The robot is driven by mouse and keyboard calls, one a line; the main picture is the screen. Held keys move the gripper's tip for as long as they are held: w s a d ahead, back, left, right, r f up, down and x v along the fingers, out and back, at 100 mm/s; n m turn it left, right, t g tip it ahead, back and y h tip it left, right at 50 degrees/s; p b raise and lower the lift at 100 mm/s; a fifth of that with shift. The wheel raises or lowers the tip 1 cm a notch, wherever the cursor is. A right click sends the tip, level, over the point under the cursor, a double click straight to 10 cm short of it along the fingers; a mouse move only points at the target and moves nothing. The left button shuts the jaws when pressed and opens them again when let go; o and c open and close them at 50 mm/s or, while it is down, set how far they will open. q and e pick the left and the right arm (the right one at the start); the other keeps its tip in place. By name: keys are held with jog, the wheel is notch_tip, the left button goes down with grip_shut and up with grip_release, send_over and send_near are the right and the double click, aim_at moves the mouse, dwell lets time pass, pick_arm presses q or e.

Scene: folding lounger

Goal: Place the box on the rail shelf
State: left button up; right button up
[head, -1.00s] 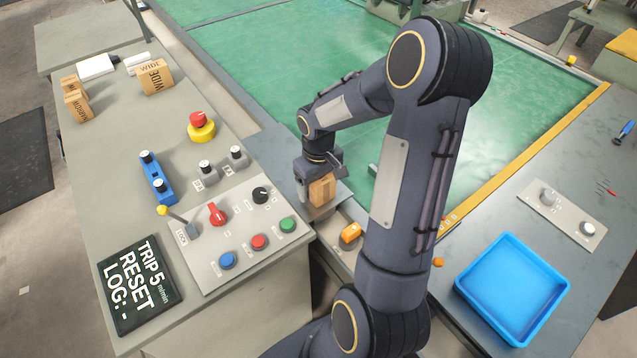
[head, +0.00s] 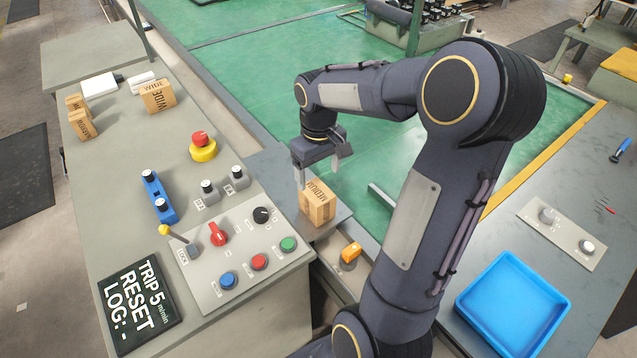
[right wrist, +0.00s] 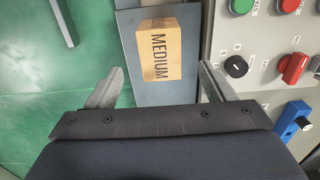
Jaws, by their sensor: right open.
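A cardboard box marked MEDIUM (head: 318,203) rests on a grey shelf plate (head: 334,222) beside the control console. My right gripper (head: 318,177) is open, above and just behind the box in the head view. In the right wrist view the box (right wrist: 159,49) lies ahead, between the lines of the two spread fingers (right wrist: 157,88). The jaws appear clear of the box. My left gripper is not in view.
The console (head: 225,258) with knobs, buttons and a lever stands left of the shelf. Boxes marked WIDE (head: 158,96) and narrower ones (head: 82,124) stand at its far end. A blue tray (head: 512,303) is at right, and an orange-yellow switch (head: 350,251) is near the box.

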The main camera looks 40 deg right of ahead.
jog(key=s+a+r+t+y, duration=0.2)
jog(key=s+a, duration=0.5)
jog(key=a, duration=0.2)
jog(key=s+a+r+t+y, duration=0.1)
jog(key=s+a+r+t, duration=0.1)
jog(key=s+a, duration=0.6)
jog(key=shift+a+r+m+t+y, duration=0.3)
jog(key=shift+a+t+y, duration=0.1)
jog(key=shift+t, duration=0.4)
dwell(0.7)
